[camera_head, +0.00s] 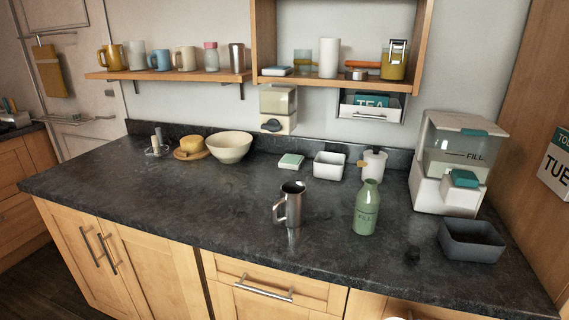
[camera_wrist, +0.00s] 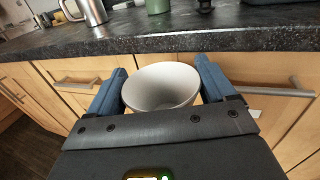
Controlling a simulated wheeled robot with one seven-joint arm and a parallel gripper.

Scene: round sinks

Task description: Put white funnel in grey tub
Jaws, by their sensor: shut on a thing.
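The white funnel (camera_wrist: 160,88) is between the two blue fingers of my gripper (camera_wrist: 160,76) in the wrist view, its wide round mouth facing the camera. My gripper is shut on it, in front of the counter's front edge and the cabinet fronts. The funnel's lower part is hidden. In the head view only a pale sliver shows at the bottom edge, perhaps the funnel. The grey tub (camera_head: 471,241) stands at the right front of the counter in the head view, open at the top, apart from the funnel. Its inside looks empty.
The dark counter (camera_head: 200,200) has free room at its left and middle. A green bottle (camera_head: 367,208), a metal mug (camera_head: 290,206) and a small dark object (camera_head: 412,253) stand left of the tub. A white dispenser (camera_head: 450,165) stands behind it.

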